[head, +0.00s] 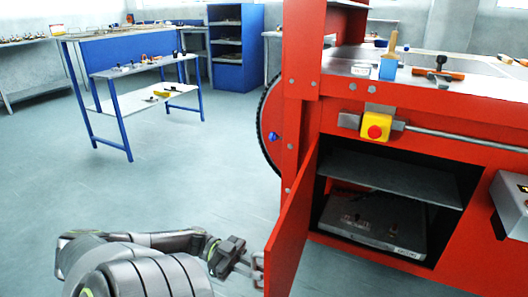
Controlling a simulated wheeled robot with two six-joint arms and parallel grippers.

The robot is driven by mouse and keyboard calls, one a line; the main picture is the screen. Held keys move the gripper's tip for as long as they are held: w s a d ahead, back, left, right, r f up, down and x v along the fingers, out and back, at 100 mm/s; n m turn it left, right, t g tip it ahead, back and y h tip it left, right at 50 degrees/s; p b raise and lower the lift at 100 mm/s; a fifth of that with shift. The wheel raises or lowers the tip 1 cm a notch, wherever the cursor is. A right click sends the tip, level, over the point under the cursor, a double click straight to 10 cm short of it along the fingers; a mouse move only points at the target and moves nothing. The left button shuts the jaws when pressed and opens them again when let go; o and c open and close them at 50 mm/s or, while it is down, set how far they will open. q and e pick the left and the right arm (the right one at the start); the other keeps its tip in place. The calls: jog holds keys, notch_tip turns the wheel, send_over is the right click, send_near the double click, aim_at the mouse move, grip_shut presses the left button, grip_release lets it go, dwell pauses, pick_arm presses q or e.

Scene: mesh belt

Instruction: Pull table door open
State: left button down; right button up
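The red table door (291,232) stands partly open, swung out from the front of the red machine table (385,143). My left gripper (252,265) is at the outer face of the door, at the metal handle (258,266). Its fingers overlap the handle in this view, and I cannot tell whether they are closed on it. My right gripper is not in view.
Inside the cabinet are a grey shelf (385,178) and a dark flat box (375,225). A yellow box with a red button (376,126) sits above the opening. A blue-legged table (148,78) stands at the back left. The floor left of the door is clear.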

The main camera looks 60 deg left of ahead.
pick_arm(q)
jog(key=shift+v, duration=2)
jog(key=c, duration=1.6)
grip_release()
jog(key=shift+o, duration=0.2)
